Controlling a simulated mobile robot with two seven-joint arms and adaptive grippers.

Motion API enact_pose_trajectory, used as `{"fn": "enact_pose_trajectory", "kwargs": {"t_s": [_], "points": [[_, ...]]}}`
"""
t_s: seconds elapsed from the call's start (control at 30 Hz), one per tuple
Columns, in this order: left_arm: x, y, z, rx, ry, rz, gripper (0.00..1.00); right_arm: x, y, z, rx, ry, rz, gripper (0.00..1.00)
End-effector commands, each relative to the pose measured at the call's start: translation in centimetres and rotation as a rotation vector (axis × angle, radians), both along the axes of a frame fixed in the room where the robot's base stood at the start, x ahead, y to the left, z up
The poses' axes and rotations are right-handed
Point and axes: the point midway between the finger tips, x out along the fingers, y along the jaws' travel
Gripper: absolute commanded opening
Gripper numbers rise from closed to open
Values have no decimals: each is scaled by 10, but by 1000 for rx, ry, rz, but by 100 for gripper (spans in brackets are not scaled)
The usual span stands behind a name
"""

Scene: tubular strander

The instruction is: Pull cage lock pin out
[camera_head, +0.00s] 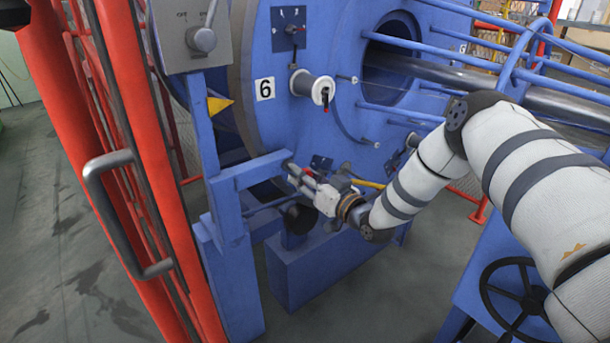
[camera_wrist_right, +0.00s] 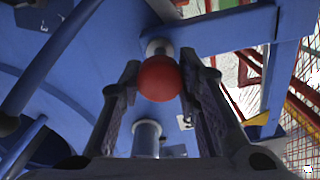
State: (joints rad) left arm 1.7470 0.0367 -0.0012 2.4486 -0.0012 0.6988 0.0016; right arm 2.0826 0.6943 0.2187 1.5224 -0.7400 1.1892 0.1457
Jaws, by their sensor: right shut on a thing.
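The cage lock pin shows in the right wrist view as a red ball knob (camera_wrist_right: 159,79) with a pale metal collar (camera_wrist_right: 158,47) behind it, at a blue bracket (camera_wrist_right: 215,30). My right gripper (camera_wrist_right: 160,75) has a finger on each side of the knob and is shut on it. In the head view my right gripper (camera_head: 296,174) is at the end of the blue bracket (camera_head: 250,170), in front of the blue cage disc (camera_head: 285,120); the knob cannot be made out there. How far the pin sits in its hole is hidden. My left gripper is not in view.
A red guard gate (camera_head: 145,130) with a grey handle (camera_head: 110,215) stands at the left. A switch box (camera_head: 190,38) is above the bracket. A black handwheel (camera_head: 515,295) is at the lower right.

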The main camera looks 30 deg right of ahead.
Motion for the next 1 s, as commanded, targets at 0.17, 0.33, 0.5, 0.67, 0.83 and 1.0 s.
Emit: {"fn": "enact_pose_trajectory", "kwargs": {"t_s": [0.17, 0.33, 0.5, 0.67, 0.83, 1.0], "points": [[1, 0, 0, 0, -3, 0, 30, -2, 0, -1, 0, -1, 2, 0], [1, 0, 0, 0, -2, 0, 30, -2, 0, -1, 0, 1, 2, 45], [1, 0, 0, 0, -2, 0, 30, -1, 0, -1, 0, -1, 2, 51], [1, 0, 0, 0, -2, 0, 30, -2, 0, 0, 0, -1, 2, 51], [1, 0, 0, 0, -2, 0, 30, -31, -3, -1, 3, 2, 1, 51], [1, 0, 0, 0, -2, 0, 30, -78, -6, 0, 4, 0, 0, 51]]}}
